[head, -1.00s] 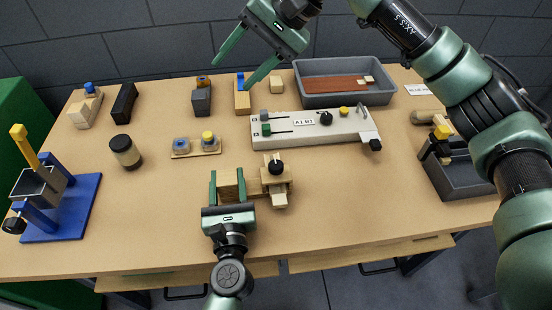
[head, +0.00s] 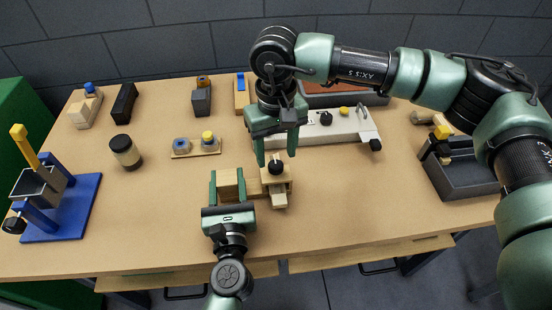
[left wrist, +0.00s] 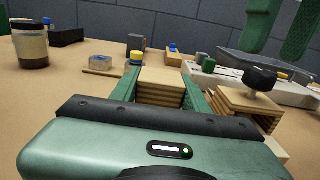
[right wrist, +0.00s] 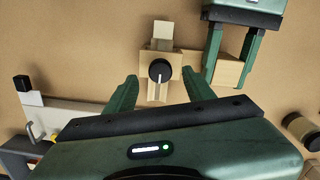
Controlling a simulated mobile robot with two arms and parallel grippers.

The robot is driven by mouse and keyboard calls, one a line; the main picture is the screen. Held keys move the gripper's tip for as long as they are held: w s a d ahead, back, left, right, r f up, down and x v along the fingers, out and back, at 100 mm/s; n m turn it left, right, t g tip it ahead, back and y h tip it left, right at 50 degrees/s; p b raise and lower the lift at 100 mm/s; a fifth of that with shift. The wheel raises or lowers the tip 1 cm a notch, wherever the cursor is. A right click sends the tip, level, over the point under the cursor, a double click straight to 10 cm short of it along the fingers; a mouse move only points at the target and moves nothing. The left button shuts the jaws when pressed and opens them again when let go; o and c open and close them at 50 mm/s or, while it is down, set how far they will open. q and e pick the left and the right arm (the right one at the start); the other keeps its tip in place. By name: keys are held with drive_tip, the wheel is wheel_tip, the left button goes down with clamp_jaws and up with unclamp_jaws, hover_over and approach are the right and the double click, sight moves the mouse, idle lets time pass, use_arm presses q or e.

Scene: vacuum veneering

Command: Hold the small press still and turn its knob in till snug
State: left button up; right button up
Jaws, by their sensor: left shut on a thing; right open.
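The small press (head: 279,186) is a light wooden block piece with a black knob (head: 275,167) on top, standing near the middle front of the table. The knob also shows in the right wrist view (right wrist: 160,71), with a pale line across it. My left gripper (head: 228,177) is shut on the press's wooden body (left wrist: 165,85), left of the knob. My right gripper (head: 277,160) is open, pointing down above the press. In the right wrist view its fingers (right wrist: 158,92) stand apart on either side of the knob, not touching it.
A white unit with knobs (head: 340,135) stands behind the press, partly hidden by my right arm. A small board with two pots (head: 195,148) and a dark-lidded jar (head: 126,152) are to the left. A grey tray (head: 465,178) is at right. The table front is clear.

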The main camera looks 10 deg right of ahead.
sight(276, 165)
drive_tip(key=shift+f, duration=1.65)
clamp_jaws()
